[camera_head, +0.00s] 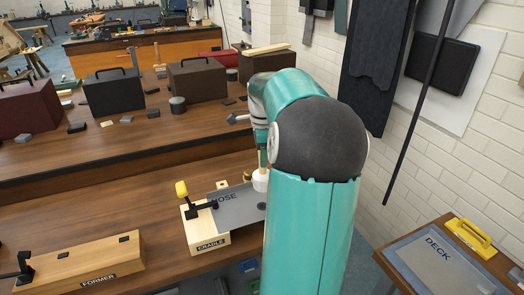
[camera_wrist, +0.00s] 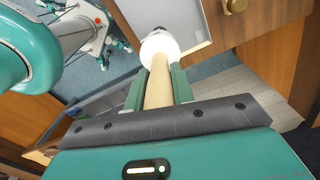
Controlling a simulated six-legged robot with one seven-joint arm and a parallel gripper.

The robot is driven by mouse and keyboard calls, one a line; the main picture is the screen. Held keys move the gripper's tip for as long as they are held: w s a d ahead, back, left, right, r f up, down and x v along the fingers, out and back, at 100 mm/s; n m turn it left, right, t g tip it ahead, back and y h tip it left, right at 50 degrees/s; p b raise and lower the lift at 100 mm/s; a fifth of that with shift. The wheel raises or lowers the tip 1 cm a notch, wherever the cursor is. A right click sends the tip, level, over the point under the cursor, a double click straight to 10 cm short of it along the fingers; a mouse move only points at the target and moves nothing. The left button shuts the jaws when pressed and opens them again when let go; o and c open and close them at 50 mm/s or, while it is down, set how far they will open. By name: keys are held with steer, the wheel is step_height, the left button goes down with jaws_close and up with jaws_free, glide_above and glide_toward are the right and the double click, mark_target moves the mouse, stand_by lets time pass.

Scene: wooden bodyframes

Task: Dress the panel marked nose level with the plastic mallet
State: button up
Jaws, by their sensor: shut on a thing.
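The grey panel marked NOSE (camera_head: 235,212) lies on the pale wooden cradle (camera_head: 207,246) at the bench's front edge and sticks out past it to the right. A black clamp with a yellow handle (camera_head: 182,189) stands at its left end. A dark round spot shows near the panel's right end. My gripper (camera_wrist: 158,88) is shut on the wooden handle of the plastic mallet (camera_wrist: 158,92). The mallet's white head (camera_head: 261,180) is at the panel's far right edge; I cannot tell whether it touches. My arm hides the gripper in the head view.
A wooden former (camera_head: 80,264) with a black clamp lies at left. Dark cases (camera_head: 114,91) and small blocks stand on the raised back shelf. At right, a table holds the panel marked DECK (camera_head: 440,265) and a yellow-handled tool (camera_head: 470,236). The bench's middle is mostly clear.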

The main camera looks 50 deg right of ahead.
mark_target(262, 178)
steer(key=shift+s+r, duration=0.1)
steer(key=shift+s, duration=0.1)
steer(key=shift+w, duration=0.25)
steer(key=shift+s, duration=0.15)
steer(key=f, duration=0.9)
steer(key=shift+w+f, duration=0.1)
steer(key=shift+w, duration=0.1)
jaws_close()
step_height(262, 178, up, 9)
steer(key=shift+f, duration=0.1)
